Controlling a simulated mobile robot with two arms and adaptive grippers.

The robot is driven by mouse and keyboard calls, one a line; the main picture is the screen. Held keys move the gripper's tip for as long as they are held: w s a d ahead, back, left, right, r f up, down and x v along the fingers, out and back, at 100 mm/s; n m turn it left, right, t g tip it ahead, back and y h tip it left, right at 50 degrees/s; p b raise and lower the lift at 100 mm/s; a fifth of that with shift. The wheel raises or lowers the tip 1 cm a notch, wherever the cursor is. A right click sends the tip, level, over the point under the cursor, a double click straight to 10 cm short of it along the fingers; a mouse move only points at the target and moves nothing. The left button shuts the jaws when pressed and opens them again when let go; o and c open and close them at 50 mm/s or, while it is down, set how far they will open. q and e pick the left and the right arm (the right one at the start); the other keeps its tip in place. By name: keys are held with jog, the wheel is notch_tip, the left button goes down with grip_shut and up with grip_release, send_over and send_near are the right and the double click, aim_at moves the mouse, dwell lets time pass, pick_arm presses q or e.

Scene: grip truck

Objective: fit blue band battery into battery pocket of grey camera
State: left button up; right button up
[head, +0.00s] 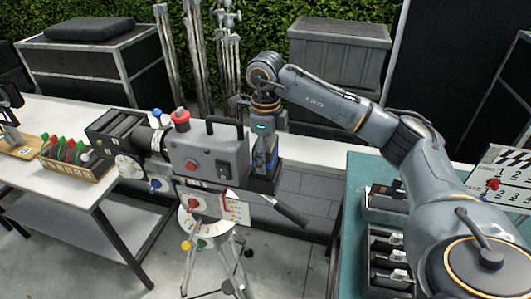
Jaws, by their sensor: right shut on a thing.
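The grey camera (210,150) stands on a tripod in the middle of the head view, with a black top handle and a lens to the left. My right gripper (264,160) reaches down at the camera's right-hand rear end. It is shut on the blue band battery (264,184), a dark block held upright close against the camera's rear. Gripper and camera hide part of the battery. The battery pocket is hidden, so I cannot tell whether the battery is inside it. My left gripper is not in view.
A teal table (355,190) at right bears a dark tray (372,262) with several block-like items and a clapperboard (508,165). A white table (75,195) at left holds a wooden rack (85,172). A pan handle (287,210) sticks out right below the camera.

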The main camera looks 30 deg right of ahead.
jog(key=shift+f+b, duration=0.45)
jog(key=shift+f, duration=0.2)
jog(key=o, duration=1.6)
notch_tip(320, 180, up, 12)
jog(key=shift+r, duration=0.1)
jog(key=shift+s, duration=0.1)
